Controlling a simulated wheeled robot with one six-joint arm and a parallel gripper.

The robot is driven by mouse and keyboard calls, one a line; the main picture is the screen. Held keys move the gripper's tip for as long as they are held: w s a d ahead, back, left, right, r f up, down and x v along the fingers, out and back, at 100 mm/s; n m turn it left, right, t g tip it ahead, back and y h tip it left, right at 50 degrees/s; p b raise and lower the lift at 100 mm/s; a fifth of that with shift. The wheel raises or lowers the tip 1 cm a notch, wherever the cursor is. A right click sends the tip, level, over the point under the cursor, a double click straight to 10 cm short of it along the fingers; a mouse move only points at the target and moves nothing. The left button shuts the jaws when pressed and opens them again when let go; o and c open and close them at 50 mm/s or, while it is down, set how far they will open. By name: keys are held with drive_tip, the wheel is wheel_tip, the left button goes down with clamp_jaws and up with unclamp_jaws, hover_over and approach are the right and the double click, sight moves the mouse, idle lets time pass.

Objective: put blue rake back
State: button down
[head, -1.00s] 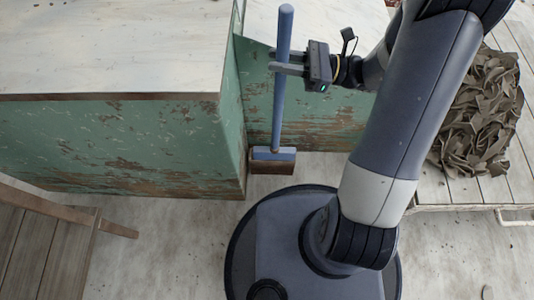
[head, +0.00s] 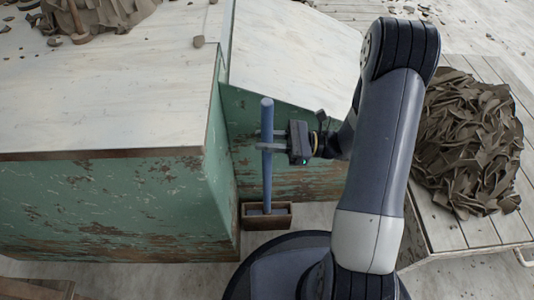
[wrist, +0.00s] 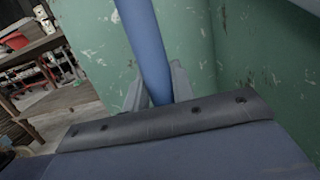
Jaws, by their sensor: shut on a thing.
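The blue rake (head: 267,172) stands upright beside the green cabinet in the head view. Its handle (wrist: 148,45) also crosses the top of the wrist view. My gripper (head: 268,141) is shut on the upper part of the handle, below its top end. The foot of the rake is down inside a small brown open box (head: 252,224) against the cabinet's side. Most of the rake head is hidden by the box walls, so I cannot tell whether it touches the bottom. The wrist view does not show the rake's foot.
The green cabinet (head: 110,200) with a pale top stands left of and behind the rake. A low slatted table (head: 455,230) at the right carries a heap of clay trimmings (head: 468,140). Shelves with pots (wrist: 40,65) show at left in the wrist view.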

drive_tip(key=shift+f+b, duration=0.9)
drive_tip(key=shift+f, duration=1)
drive_tip(key=shift+f, duration=0.15)
drive_tip(key=c, duration=1.2)
unclamp_jaws()
drive_tip(key=d+p, duration=0.1)
drive_tip(key=d, duration=0.3)
drive_tip(key=d+f+p, duration=0.1)
drive_tip(key=d, duration=0.3)
drive_tip(key=d+p, duration=0.1)
drive_tip(key=d, duration=0.2)
drive_tip(key=shift+s+d+f, duration=0.25)
drive_tip(key=shift+s+d, duration=0.05)
drive_tip(key=shift+d, duration=0.1)
